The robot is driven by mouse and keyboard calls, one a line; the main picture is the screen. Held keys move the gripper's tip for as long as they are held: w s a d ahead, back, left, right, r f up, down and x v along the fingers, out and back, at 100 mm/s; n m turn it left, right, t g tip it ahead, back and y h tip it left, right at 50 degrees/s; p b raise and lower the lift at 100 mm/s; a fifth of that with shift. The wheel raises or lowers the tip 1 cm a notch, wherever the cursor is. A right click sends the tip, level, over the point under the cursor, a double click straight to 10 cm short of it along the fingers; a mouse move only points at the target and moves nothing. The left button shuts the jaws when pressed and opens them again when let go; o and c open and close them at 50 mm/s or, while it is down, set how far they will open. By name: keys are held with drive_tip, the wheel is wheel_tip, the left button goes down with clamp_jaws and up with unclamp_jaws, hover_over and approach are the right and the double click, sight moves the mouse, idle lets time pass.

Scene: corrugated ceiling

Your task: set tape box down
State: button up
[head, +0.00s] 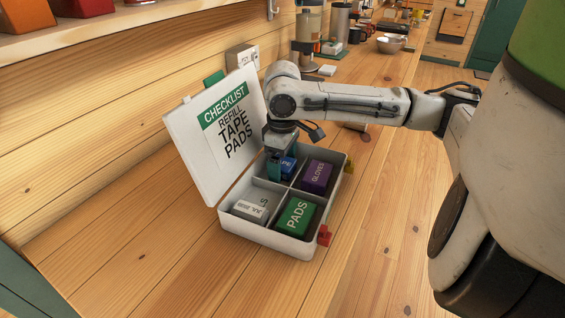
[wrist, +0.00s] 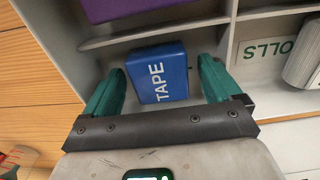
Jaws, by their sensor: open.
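The blue tape box (wrist: 160,75) lies in one compartment of the white divided case, its TAPE label facing up. It also shows in the head view (head: 288,168), partly hidden by my gripper. My gripper (wrist: 158,82) is open, with one green finger on each side of the tape box and a gap visible at both sides. In the head view my gripper (head: 274,166) reaches down into the back left compartment. The open case (head: 268,238) stands on the wooden counter, its lid (head: 188,140) upright with a checklist naming tape and pads.
A purple gloves box (head: 316,177), a green pads box (head: 296,216) and a white roll-like item (head: 250,209) fill the other compartments. The counter left of the case (head: 130,240) is clear. Bottles and a bowl (head: 391,43) stand farther back.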

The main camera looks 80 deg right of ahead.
sight(282, 162)
wheel_tip(282, 162, up, 12)
drive_tip(key=p, duration=0.1)
drive_tip(key=shift+c, duration=0.4)
idle(1.1)
